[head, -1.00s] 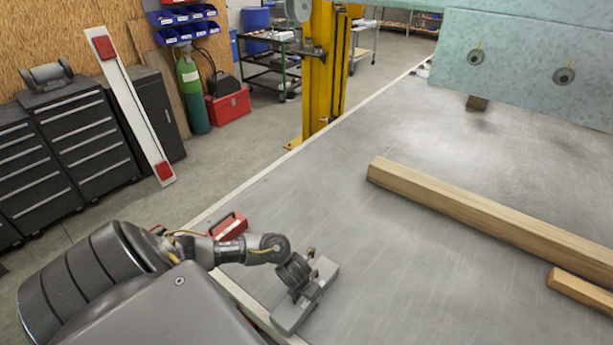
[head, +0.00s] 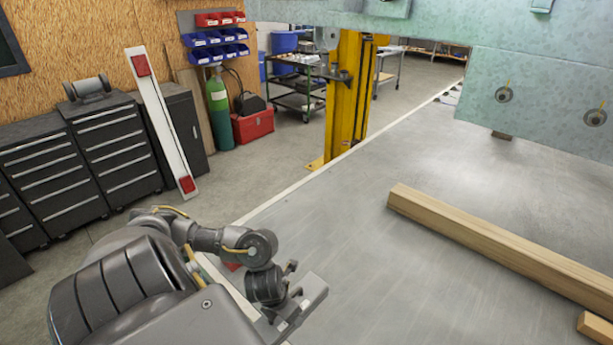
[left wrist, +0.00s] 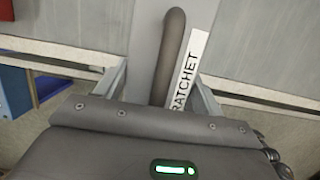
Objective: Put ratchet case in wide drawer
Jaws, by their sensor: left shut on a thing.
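The ratchet case (left wrist: 145,45) is a flat grey case with a dark handle and a white label reading RATCHET. My left gripper (left wrist: 160,88) is shut on it, with a finger on each side of the handle. In the head view, the case (head: 312,296) is at the bottom centre by the near left edge of the metal bed; its lower part is cut off or hidden by my arm. Black drawer cabinets (head: 113,152) stand at the left with their drawers looking shut. I cannot tell which drawer is the wide one. My right gripper is not in view.
The grey metal bed (head: 350,215) is mostly bare, with wooden beams (head: 480,240) at the right. A small red thing (head: 233,266) is mostly hidden behind my left arm. A yellow post (head: 346,100) stands beyond the bed edge. Open floor (head: 235,180) lies between bed and cabinets.

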